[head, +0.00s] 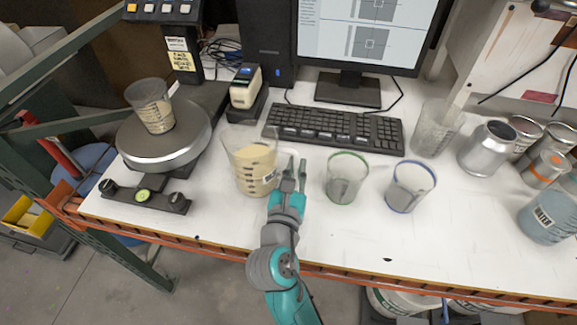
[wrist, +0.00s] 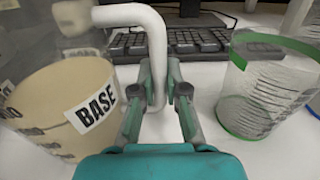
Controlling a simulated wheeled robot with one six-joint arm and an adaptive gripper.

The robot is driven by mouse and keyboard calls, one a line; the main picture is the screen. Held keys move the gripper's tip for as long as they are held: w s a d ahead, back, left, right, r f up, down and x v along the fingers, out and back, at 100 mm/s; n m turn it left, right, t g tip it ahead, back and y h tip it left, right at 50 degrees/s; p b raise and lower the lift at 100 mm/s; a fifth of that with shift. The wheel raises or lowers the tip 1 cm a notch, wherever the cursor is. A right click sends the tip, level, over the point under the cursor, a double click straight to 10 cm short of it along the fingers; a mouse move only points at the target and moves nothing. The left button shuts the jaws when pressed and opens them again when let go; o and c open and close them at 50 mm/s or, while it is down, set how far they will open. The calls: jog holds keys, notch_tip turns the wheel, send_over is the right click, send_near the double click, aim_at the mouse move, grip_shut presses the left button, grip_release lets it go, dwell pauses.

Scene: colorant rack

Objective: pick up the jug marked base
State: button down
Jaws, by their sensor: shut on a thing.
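The jug marked base (head: 254,172) is a clear jug of cream liquid standing on the white bench in the head view. In the wrist view the jug (wrist: 62,100) fills the left side, with its "BASE" label facing my gripper. My gripper (wrist: 165,92) is shut on the jug's white handle (wrist: 158,70), whose bar runs down between the fingers. In the head view my gripper (head: 293,174) is at the jug's right side. The jug looks upright; I cannot tell whether its bottom touches the bench.
A green-rimmed cup (head: 346,180) and a blue-rimmed cup (head: 410,188) stand to the right. A keyboard (head: 334,129) lies behind. A scale (head: 165,145) bearing another jug (head: 154,108) is at left. A water jug (head: 548,215) and metal cans (head: 487,148) stand far right.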

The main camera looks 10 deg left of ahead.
jog(key=shift+r, duration=8)
